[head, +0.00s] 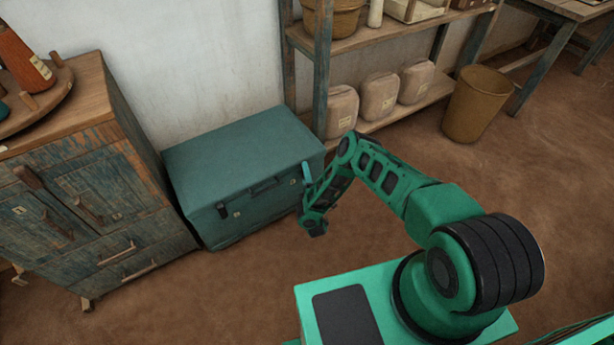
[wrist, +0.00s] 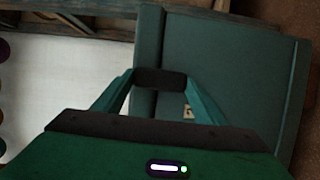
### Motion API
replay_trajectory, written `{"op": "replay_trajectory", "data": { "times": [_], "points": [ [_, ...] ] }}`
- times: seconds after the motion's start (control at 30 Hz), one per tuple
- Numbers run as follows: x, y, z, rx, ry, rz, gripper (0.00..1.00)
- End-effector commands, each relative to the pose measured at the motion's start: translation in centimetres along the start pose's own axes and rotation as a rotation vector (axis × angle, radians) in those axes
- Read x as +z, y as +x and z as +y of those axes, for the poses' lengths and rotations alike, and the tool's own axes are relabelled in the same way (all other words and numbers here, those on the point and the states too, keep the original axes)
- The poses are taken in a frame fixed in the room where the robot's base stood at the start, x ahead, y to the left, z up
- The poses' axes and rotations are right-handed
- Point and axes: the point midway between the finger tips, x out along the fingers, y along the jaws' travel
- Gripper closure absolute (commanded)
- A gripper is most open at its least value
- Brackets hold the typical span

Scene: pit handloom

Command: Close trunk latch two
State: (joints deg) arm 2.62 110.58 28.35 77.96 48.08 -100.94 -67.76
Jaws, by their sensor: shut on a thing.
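The teal trunk (head: 235,150) stands against the wall with its lid down. It also fills the right of the wrist view (wrist: 235,70). A dark latch (head: 221,210) sits on the left of its front, and a dark handle (head: 265,186) is near the middle. My gripper (head: 306,177) is at the right end of the trunk's front. In the wrist view its fingers are shut on a dark latch piece (wrist: 160,78) at the lid seam. In the head view my gripper hides that latch, and I cannot tell whether it is fastened.
A worn wooden cabinet (head: 85,190) stands close on the trunk's left. A shelf (head: 375,38) with several wrapped bundles (head: 380,96) is behind to the right. A brown bin (head: 475,103) stands beyond it. The floor before the trunk is clear.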

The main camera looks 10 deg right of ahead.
Motion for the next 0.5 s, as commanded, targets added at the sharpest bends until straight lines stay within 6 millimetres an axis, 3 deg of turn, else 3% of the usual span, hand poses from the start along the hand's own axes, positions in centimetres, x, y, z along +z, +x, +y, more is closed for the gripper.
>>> {"op": "replay_trajectory", "data": {
  "times": [0.5],
  "points": [
    [-0.09, -0.21, -0.37, 0.007, -0.038, 0.0, 0.58]
  ]
}}
